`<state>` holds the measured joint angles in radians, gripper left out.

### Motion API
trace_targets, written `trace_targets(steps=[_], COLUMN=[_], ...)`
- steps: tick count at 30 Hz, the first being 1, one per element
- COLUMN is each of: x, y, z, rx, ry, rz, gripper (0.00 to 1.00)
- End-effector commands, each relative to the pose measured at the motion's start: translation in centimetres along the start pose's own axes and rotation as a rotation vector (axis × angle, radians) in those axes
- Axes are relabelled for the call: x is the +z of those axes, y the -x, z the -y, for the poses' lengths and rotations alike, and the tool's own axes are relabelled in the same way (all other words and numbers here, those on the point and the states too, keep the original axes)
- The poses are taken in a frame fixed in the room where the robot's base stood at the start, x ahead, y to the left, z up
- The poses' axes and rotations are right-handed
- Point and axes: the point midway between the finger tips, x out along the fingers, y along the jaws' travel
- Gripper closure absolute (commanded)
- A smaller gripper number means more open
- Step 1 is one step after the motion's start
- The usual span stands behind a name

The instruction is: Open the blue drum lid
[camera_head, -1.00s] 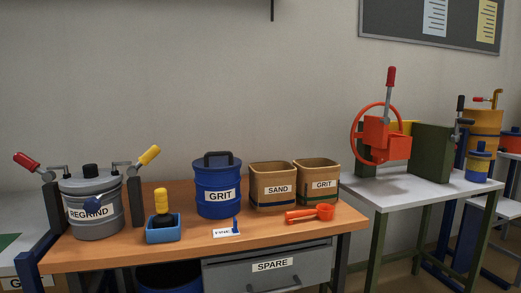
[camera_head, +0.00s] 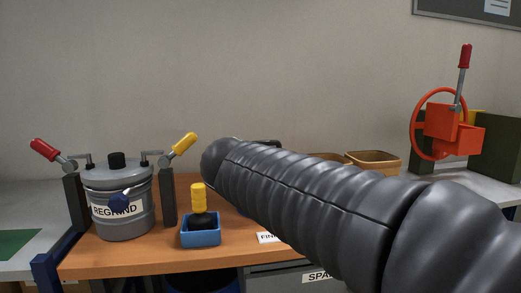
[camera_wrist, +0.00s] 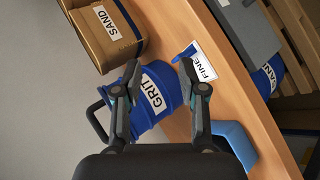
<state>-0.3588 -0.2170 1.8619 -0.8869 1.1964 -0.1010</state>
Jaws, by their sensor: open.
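The blue drum labelled GRIT (camera_wrist: 160,106) lies in the middle of the wrist view, with its dark handle (camera_wrist: 95,118) at the left on the lid side. My gripper (camera_wrist: 160,67) is open and empty, its two fingers spread in front of the drum in that view. I cannot tell how near the fingers are to the handle. In the head view my dark ribbed arm hides nearly all of the drum; only a dark strip of its handle (camera_head: 262,142) shows above the arm. The lid appears to be on the drum.
Beside the drum are the SAND box (camera_wrist: 103,37), a FINE card (camera_wrist: 203,62) with a small blue scoop-like piece, and a blue tray (camera_head: 201,238) with a yellow-handled brush. The grey REGRIND pot (camera_head: 120,205) stands left on the orange bench (camera_head: 150,262).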

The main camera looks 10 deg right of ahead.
Motion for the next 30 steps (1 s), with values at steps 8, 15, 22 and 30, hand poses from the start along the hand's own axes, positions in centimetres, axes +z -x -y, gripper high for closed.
trace_targets(steps=[8,15,22,30], x=[-12.2,-16.0,-16.1,-16.3], y=[4.1,6.5,4.5,0.1], z=[-5.4,-6.7,-8.1,-10.6], rx=[0.382,0.518,0.525,0.524], ry=[0.202,0.237,0.238,0.238], rz=[0.006,0.01,0.015,0.015], gripper=[0.59,0.59,0.59,0.59])
